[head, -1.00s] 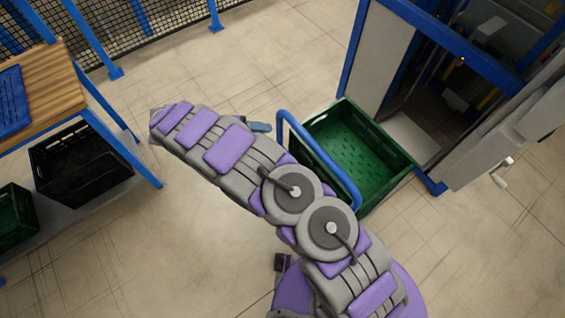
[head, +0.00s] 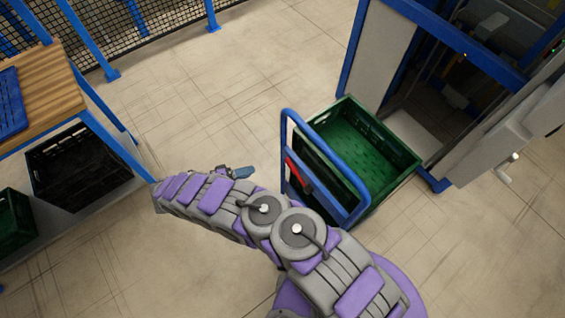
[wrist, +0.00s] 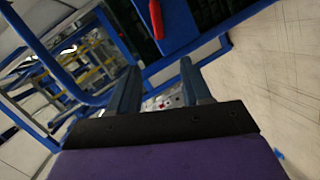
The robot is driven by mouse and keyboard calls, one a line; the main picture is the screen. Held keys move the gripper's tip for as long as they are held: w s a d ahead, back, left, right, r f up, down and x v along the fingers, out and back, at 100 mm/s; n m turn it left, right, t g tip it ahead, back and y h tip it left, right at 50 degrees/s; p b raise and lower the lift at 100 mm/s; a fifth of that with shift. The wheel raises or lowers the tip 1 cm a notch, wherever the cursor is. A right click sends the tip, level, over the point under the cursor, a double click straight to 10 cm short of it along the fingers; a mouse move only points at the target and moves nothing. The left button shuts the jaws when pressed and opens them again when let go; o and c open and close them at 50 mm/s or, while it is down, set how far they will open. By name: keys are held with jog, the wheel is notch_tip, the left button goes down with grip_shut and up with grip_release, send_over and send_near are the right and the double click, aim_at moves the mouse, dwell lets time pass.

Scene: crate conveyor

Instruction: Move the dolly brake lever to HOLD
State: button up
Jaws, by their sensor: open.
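The dolly (head: 287,130) has a blue tubular handle and stands right of centre in the head view with a green crate (head: 345,103) on it. The red brake lever (head: 298,172) is on the handle side of the dolly. It also shows at the top of the wrist view (wrist: 156,18), on a blue panel. My gripper (head: 240,172) is left of the lever and apart from it. In the wrist view its two fingers (wrist: 158,78) are spread with nothing between them, pointing toward the dolly. I cannot read any HOLD mark.
A blue-framed machine (head: 380,50) stands behind and right of the dolly. At left is a wooden-topped table (head: 50,75) with a black crate (head: 75,170) beneath and a green crate (head: 15,220) nearby. The floor left of the dolly is clear.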

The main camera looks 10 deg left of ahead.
aim_at(298, 174)
jog(key=b+x, duration=0.2)
jog(key=x, duration=1.3)
jog(key=shift+w+d+b, duration=0.2)
jog(key=shift+d+b, duration=0.05)
jog(key=shift+b, duration=0.05)
jog(key=shift+c, duration=0.5)
grip_shut()
